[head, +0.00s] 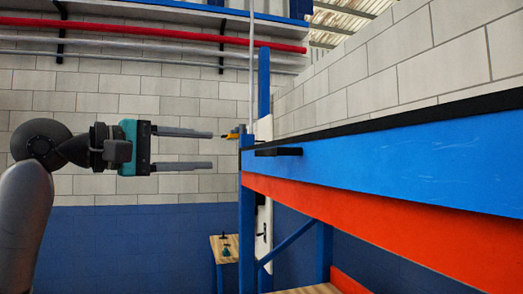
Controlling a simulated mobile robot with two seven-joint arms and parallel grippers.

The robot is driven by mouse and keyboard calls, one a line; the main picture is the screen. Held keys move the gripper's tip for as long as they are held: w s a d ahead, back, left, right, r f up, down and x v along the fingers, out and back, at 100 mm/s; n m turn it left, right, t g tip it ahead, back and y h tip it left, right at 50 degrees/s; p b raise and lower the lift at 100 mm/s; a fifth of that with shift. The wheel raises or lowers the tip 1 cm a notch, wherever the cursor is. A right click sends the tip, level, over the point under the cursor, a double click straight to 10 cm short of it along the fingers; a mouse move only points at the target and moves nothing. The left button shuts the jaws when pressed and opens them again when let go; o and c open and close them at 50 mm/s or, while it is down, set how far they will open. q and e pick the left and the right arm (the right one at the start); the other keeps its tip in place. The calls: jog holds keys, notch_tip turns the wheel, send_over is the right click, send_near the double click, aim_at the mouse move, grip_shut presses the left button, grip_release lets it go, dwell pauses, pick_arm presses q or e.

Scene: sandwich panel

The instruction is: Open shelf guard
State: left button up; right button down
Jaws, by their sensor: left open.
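The shelf unit fills the right half of the head view. Its blue front panel (400,155), which looks like the guard, has a black top edge and runs from the blue post to the right edge. A short black handle or latch (278,152) sticks out near the panel's left end. My left gripper (212,150) is open and empty, its two grey fingers pointing right. In the picture its fingertips end left of the blue post and the black handle, apart from them; depth is hard to tell. My right gripper is not in view.
An orange beam (360,215) runs below the blue panel. A blue post (247,200) stands at the shelf's left end, with a small yellow item (231,135) beside it. A small wooden table (222,245) stands low behind. Red and grey pipes (150,30) line the wall.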

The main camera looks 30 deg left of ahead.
aim_at(265, 152)
pick_arm(q)
jog(key=p+x, duration=0.5)
jog(key=x, duration=0.8)
jog(key=shift+p, duration=0.3)
jog(key=shift+w+d+f, duration=0.1)
jog(key=shift+w+d, duration=0.1)
jog(key=shift+w, duration=0.5)
grip_shut()
